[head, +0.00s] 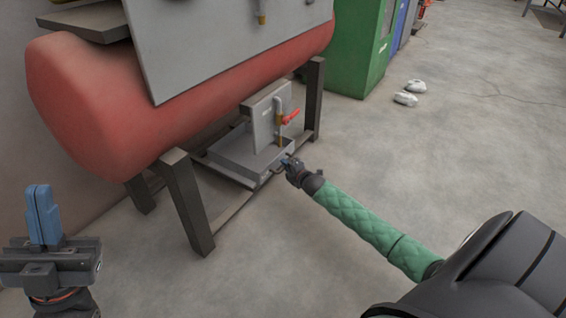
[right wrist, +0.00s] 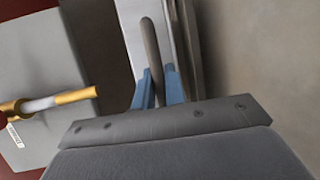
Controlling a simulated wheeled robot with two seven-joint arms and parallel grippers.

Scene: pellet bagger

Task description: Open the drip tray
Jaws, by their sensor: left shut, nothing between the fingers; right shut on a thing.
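The grey drip tray (head: 232,158) sits low under the red tank, below a small panel with a valve; its front reaches my right gripper (head: 287,162). In the right wrist view the tray's metal front (right wrist: 180,30) runs up the picture, with a rounded bar handle (right wrist: 150,42) on it. The blue fingers of my right gripper (right wrist: 160,88) are shut on this handle. How far the tray is pulled out I cannot tell. My left gripper (head: 41,212) is shut and empty, pointing up at the lower left, well away from the tray.
The red tank (head: 90,100) rests on dark legs (head: 188,200) close to the tray. A red-handled valve (head: 290,117) sits above the tray. A green cabinet (head: 352,50) and white lumps (head: 405,98) are behind.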

